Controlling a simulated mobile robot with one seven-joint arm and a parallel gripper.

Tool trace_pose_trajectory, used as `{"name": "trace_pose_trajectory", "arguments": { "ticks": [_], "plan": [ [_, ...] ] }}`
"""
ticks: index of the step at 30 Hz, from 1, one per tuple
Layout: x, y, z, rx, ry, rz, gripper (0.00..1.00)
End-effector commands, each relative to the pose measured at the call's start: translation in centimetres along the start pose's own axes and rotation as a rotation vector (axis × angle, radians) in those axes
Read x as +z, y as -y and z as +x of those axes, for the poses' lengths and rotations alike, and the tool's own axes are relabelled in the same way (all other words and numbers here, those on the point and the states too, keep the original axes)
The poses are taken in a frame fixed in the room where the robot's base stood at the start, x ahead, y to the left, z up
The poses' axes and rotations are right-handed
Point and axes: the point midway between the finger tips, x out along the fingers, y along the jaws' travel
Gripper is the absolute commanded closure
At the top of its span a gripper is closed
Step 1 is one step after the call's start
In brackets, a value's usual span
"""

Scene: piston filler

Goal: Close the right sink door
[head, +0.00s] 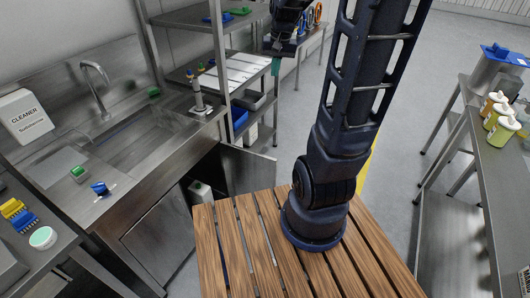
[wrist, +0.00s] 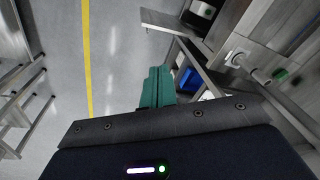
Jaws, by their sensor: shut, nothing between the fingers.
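The sink cabinet stands under the steel sink (head: 128,135) at the left of the head view. Its right door (head: 248,170) stands open, swung out from the cabinet, and its lower part is hidden behind my wooden deck. The left door (head: 158,228) looks shut. My gripper (head: 276,66), with teal fingers, is at the top centre of the head view, beyond the open door and apart from it. In the wrist view the fingers (wrist: 157,86) are shut and empty. A grey panel (wrist: 168,22) above them looks like the open door.
A steel shelf rack (head: 222,75) with a blue bin (head: 240,117) stands right of the sink. A white container (head: 199,189) is inside the cabinet. A steel table (head: 480,170) with bottles is at the right. The grey floor (head: 420,90) between is clear.

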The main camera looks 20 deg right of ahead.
Motion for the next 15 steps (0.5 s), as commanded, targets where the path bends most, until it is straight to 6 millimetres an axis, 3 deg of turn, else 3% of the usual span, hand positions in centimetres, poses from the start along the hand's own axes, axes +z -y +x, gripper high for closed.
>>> {"name": "trace_pose_trajectory", "arguments": {
  "ticks": [15],
  "plan": [
    [-8.6,-0.5,10.9,-0.006,0.157,0.164,1.0]
  ]
}}
